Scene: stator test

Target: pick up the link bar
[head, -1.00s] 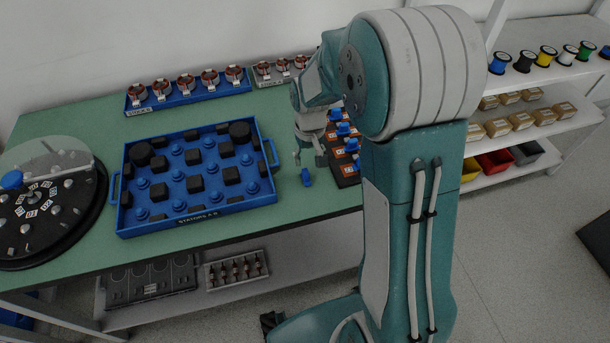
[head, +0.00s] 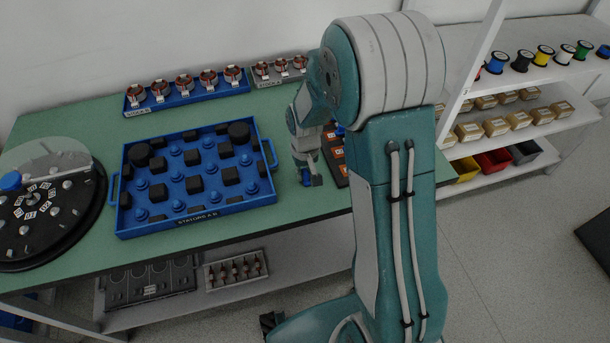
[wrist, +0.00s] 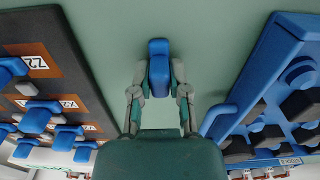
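The link bar is most likely the small blue piece (wrist: 159,68) on the green table. In the wrist view it stands out between the two grey fingers of my gripper (wrist: 159,76), with its long side running along them. In the head view the blue piece (head: 305,180) shows low at the fingertips of my gripper (head: 309,177), partly hidden by them. One finger is on each side of the bar, very close to it. Whether the fingers touch it cannot be made out. The bar appears to be still at table level.
A blue tray (head: 197,224) of black and blue parts stands left of my gripper. A dark board (wrist: 66,62) with orange labels and blue pieces lies on the other side, partly behind my arm in the head view. A round black fixture (head: 92,212) stands far left.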

